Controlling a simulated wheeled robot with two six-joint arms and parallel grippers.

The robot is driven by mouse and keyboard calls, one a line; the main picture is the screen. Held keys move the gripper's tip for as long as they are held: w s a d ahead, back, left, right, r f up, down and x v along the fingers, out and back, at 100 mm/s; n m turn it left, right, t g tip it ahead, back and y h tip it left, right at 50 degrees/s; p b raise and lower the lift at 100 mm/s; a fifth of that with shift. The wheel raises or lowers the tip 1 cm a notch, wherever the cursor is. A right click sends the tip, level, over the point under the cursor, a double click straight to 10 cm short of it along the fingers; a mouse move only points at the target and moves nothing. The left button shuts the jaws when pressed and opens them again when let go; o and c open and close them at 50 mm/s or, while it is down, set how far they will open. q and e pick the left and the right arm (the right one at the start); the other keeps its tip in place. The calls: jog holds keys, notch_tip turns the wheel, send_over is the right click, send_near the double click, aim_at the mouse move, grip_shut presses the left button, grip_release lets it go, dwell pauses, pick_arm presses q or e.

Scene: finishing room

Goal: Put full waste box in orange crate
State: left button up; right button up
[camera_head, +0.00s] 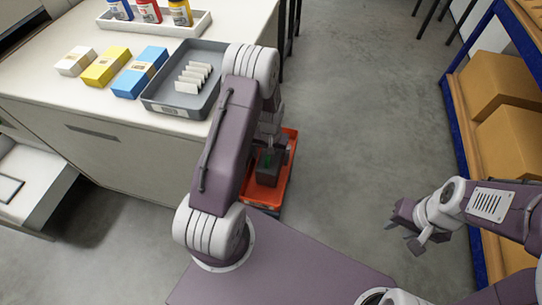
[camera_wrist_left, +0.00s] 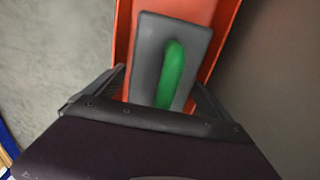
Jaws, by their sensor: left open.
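The orange crate (camera_head: 285,172) stands low beside the white counter, partly hidden behind my left arm. A dark grey waste box (camera_head: 268,171) with a green handle is inside the crate. In the left wrist view the box (camera_wrist_left: 148,45) shows its grey top and green handle (camera_wrist_left: 171,72), with the orange crate walls (camera_wrist_left: 222,30) around it. My left gripper (camera_wrist_left: 160,98) is open, with a finger on either side of the box's near end. Whether the box rests on the crate floor is hidden. My right gripper (camera_head: 407,230) is empty, well to the right above the floor, its fingers apart.
The white counter (camera_head: 45,68) on the left holds a grey tray (camera_head: 153,103) of white pieces, several small boxes and a white bottle tray (camera_head: 150,26). A blue-framed shelf (camera_head: 455,110) with cardboard boxes stands at right. The floor between is clear.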

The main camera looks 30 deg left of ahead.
pick_arm(q)
notch_tip(320, 180, up, 12)
jog(key=p, duration=0.5)
jog(key=shift+r, duration=0.15)
jog(key=s+d+r+m, duration=0.1)
jog(key=s+d+r, duration=0.2)
jog(key=s+r, duration=0.2)
jog(key=s+d+r+m+t, duration=0.1)
jog(key=s+d+r, duration=0.3)
jog(key=s, duration=0.3)
jog(key=shift+s+d+r, duration=0.25)
jog(key=shift+s+r, duration=0.1)
jog(key=shift+r, duration=0.05)
